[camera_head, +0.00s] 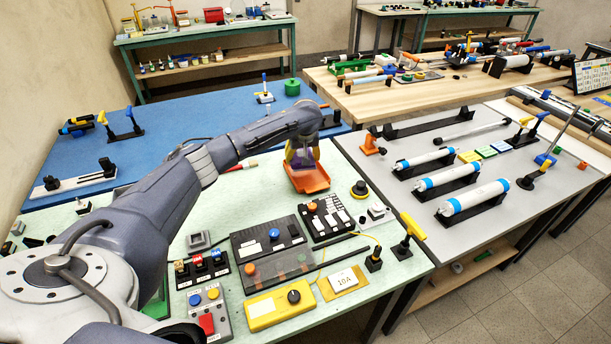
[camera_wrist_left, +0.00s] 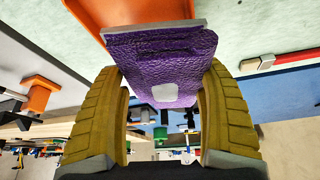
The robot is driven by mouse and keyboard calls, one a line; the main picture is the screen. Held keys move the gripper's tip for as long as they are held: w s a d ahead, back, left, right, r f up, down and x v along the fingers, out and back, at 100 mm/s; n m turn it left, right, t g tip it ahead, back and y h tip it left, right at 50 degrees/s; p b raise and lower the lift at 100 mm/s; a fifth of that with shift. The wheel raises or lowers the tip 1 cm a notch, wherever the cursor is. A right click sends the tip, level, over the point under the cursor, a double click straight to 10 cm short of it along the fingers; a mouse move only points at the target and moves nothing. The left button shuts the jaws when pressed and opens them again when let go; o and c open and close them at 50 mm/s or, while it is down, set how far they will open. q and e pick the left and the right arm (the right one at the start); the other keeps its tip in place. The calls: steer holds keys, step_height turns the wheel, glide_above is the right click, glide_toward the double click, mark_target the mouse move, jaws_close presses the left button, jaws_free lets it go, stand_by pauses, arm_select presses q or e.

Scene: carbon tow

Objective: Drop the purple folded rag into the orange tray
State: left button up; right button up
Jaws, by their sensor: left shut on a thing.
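The purple folded rag (camera_wrist_left: 160,62) shows large in the left wrist view, held between the yellow-padded fingers of my left gripper (camera_wrist_left: 162,110). In the head view the rag (camera_head: 301,160) is a small purple patch under my left gripper (camera_head: 301,152). The orange tray (camera_head: 308,180) lies on the pale green table, directly below or just in front of the gripper. In the left wrist view part of the tray (camera_wrist_left: 135,12) shows behind the rag. I cannot tell how high the rag is above the tray. My right gripper is not in view.
Button boxes and a keypad (camera_head: 326,218) stand in front of the tray, with a yellow multimeter (camera_head: 278,304) nearer. A grey table with white cylinders (camera_head: 445,180) is to the right.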

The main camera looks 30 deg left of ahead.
arm_select(q)
steer(key=o, duration=1.2)
steer(key=v, duration=1.2)
steer(key=shift+w, duration=0.1)
